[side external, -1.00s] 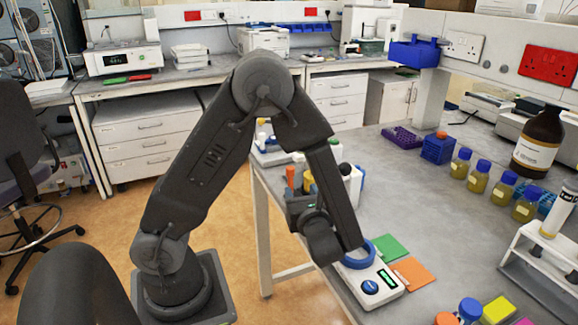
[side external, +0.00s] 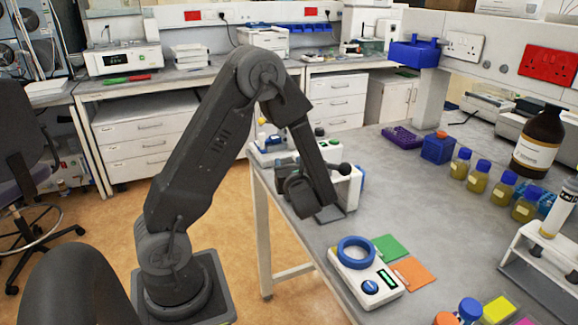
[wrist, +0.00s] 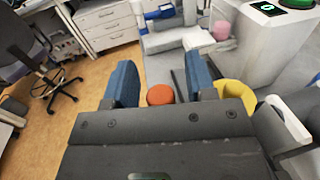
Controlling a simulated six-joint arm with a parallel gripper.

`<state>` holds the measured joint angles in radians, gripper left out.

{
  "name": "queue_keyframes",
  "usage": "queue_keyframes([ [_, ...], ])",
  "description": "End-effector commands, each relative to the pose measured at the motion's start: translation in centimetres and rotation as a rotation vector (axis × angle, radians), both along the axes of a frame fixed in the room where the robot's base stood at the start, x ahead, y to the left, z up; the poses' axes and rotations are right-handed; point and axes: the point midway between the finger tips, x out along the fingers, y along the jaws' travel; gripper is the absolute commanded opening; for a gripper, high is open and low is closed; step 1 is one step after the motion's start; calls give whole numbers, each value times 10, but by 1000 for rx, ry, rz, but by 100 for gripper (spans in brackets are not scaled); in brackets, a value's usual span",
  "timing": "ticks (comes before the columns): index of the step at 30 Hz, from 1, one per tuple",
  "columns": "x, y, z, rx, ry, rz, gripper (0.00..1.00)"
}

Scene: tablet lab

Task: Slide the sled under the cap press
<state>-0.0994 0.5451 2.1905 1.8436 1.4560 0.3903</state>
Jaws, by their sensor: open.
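In the wrist view my gripper (wrist: 158,68) is open, with a blue finger on each side. An orange knob (wrist: 160,94) shows in the gap between the fingers, and no contact is visible. I cannot tell whether it is the sled's handle. Beyond it are a dark rail-like strip (wrist: 178,84) and a pale, blurred structure. I cannot clearly identify the sled or the cap press. In the side view my wrist hides the fingertips and most of what is under them. A white device with a black knob (side external: 346,169) stands just right of my wrist.
A yellow round object (wrist: 233,93) is close beside the right finger. A white housing with a green display (wrist: 268,9) rises at right. A white instrument (side external: 368,284) carrying a blue ring (side external: 356,252) stands near the bench's front edge. The grey bench (side external: 405,215) beyond it has free room.

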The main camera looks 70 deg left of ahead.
Motion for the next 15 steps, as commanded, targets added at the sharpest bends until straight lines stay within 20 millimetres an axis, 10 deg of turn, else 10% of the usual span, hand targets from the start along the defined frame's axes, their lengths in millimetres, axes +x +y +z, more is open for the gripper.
queue_keyframes([
  [7,0,0,0,0,0,0,50],
  [15,0,0,0,-1,0,0,24],
])
